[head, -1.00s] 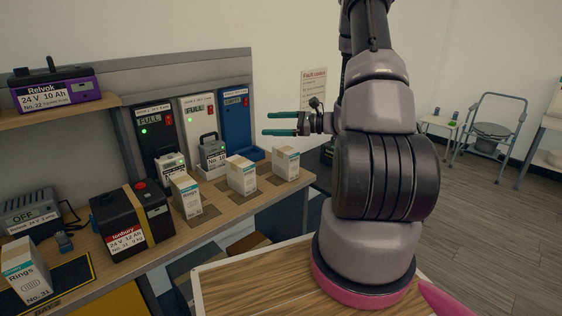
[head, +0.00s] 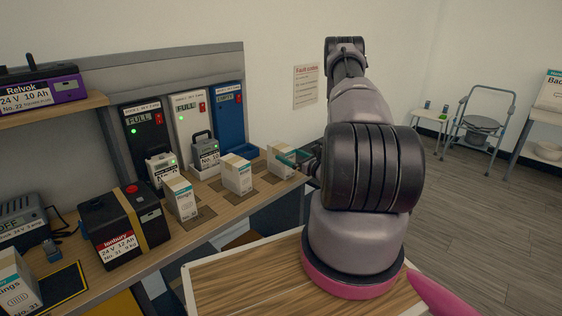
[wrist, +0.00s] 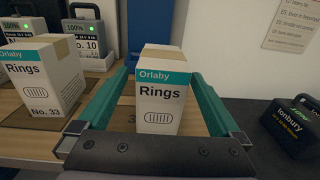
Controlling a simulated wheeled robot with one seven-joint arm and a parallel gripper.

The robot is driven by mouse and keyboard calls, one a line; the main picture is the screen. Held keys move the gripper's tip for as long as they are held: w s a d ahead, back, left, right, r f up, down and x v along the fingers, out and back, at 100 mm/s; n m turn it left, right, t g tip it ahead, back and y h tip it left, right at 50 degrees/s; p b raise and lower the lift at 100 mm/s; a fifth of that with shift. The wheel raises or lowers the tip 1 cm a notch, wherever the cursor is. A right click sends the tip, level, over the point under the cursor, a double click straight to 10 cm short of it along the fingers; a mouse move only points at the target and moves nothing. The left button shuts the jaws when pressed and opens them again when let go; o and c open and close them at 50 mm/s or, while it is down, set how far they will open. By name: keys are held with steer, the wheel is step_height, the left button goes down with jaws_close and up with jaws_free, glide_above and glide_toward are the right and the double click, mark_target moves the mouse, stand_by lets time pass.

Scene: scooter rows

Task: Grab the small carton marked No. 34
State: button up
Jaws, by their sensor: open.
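A small white and teal "Orlaby Rings" carton (wrist: 160,95) stands upright between the fingers of my gripper (wrist: 161,76) in the wrist view. The fingers are open, one on each side, with a gap showing at least on the right. Its number is hidden behind the gripper's palm. In the head view this carton (head: 279,163) is the far right one of the row on the bench, with my gripper (head: 287,160) at it. A like carton marked No. 33 (wrist: 42,83) stands to its left; it also shows in the head view (head: 237,175).
Another carton (head: 180,198) stands further left, beside the black Ionbury battery (head: 123,228). Batteries (head: 206,156) and charger units (head: 192,120) stand behind the row. In the wrist view a dark battery (wrist: 293,125) sits on a dark surface to the right.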

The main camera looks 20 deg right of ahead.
steer(key=x, duration=0.5)
steer(key=shift+w+f, duration=0.1)
steer(key=shift+w, duration=0.1)
steer(key=c, duration=1.5)
